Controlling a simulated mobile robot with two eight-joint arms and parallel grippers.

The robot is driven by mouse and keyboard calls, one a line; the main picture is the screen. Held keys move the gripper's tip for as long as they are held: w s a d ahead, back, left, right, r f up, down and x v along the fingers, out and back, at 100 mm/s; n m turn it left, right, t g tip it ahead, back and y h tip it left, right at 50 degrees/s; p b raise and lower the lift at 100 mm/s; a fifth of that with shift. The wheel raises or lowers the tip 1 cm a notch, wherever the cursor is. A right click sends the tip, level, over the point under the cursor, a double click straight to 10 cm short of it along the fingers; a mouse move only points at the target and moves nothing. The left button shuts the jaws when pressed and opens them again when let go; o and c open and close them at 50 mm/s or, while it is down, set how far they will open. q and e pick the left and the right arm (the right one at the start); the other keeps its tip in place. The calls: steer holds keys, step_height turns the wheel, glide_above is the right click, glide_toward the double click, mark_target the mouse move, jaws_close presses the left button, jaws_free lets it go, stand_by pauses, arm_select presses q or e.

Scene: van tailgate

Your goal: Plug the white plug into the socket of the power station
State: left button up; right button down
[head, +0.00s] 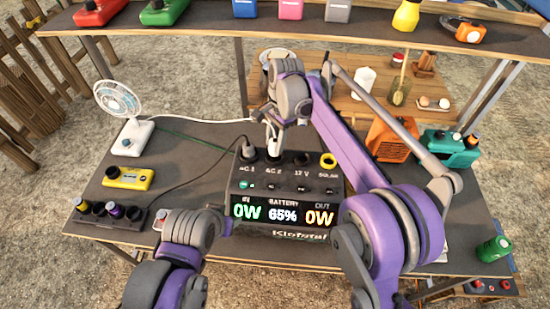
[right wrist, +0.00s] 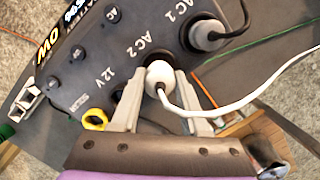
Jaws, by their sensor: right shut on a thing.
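The black power station (head: 285,187) stands on the table with its sockets on the upper face and a lit display reading 65%. The white plug (right wrist: 158,74) is at the AC 2 socket, between the fingers of my right gripper (right wrist: 160,95). Its pins are hidden, and I cannot tell how deep it sits. In the head view my right gripper (head: 275,140) is over AC 2, fingers downward. A white cable runs from the plug.
A white fan (head: 118,100), a yellow device (head: 128,178) and a dark tray (head: 105,215) stand on the left. An orange box (head: 390,140), a teal box (head: 452,150) and a green can (head: 494,249) are on the right. A shelf (head: 300,35) crosses above. A black cable crosses the left tabletop.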

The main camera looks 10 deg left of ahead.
steer(key=shift+f+b, duration=0.4)
steer(key=shift+f, duration=0.7)
steer(key=shift+f, duration=0.15)
steer(key=shift+c, duration=1.7)
jaws_free()
steer(key=r, duration=0.3)
steer(key=w+r, duration=0.1)
steer(key=r, duration=0.3)
steer(key=d+r+p, duration=0.1)
steer(key=r, duration=0.2)
steer(key=shift+w+r, duration=0.15)
steer(key=shift+r, duration=0.25)
